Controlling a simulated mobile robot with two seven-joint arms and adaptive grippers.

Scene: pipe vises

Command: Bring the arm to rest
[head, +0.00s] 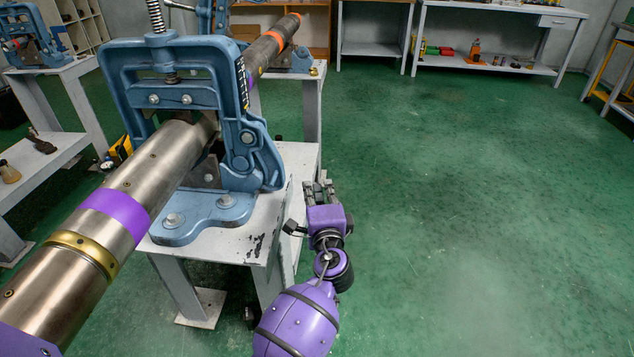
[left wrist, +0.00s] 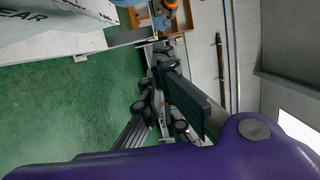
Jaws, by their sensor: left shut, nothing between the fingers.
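My left gripper (head: 320,188) shows in the head view just right of the near bench, at the end of my purple arm. It is shut and empty, pointing away over the green floor. Its dark fingers also show in the left wrist view (left wrist: 157,58), together and with nothing held. A gap from the bench edge cannot be measured exactly. My right gripper is not in view.
A blue pipe vise (head: 255,150) stands on the white bench (head: 265,235), with a long metal pipe (head: 160,165) through it. Another vise (head: 290,62) stands behind. Open green floor (head: 460,200) lies to the right; a shelf bench (head: 490,65) is at the back.

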